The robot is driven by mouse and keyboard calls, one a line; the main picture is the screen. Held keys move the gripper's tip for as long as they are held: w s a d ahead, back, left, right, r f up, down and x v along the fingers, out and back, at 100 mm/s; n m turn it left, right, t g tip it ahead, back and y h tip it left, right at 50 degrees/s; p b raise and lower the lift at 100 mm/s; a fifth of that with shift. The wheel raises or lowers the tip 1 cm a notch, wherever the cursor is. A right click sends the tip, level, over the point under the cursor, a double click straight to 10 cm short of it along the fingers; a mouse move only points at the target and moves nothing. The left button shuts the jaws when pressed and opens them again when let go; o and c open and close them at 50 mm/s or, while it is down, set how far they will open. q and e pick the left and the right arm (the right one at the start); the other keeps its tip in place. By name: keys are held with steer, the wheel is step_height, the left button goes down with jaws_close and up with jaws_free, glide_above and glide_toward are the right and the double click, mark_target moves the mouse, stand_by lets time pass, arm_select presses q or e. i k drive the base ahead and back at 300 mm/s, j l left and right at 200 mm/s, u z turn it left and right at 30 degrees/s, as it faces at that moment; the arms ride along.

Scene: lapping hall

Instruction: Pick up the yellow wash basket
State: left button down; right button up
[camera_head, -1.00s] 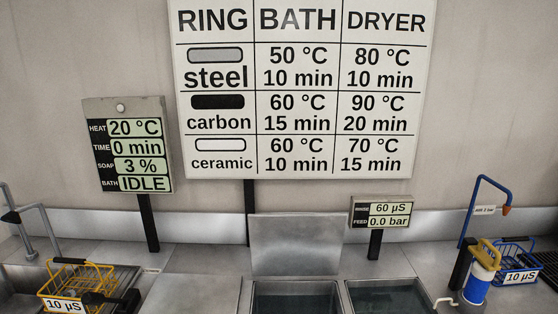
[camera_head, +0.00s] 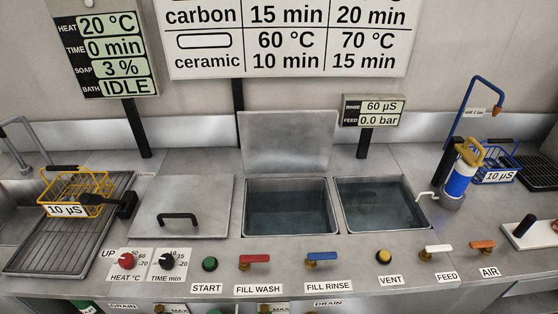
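The yellow wash basket (camera_head: 88,184) is a wire basket with a black handle bar across its top. It stands at the left on a ribbed metal drain tray (camera_head: 40,262), and a "10 µS" tag is on its front. A black paddle-shaped piece (camera_head: 122,204) sits at its right side; I cannot tell whether it is joined to the basket. Neither of my grippers shows in the head view.
Knobs and valves line the front. A blue basket (camera_head: 498,164) and a blue-yellow pump bottle (camera_head: 459,177) stand at right.

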mark_target(66, 210)
steer(key=u, duration=1.35)
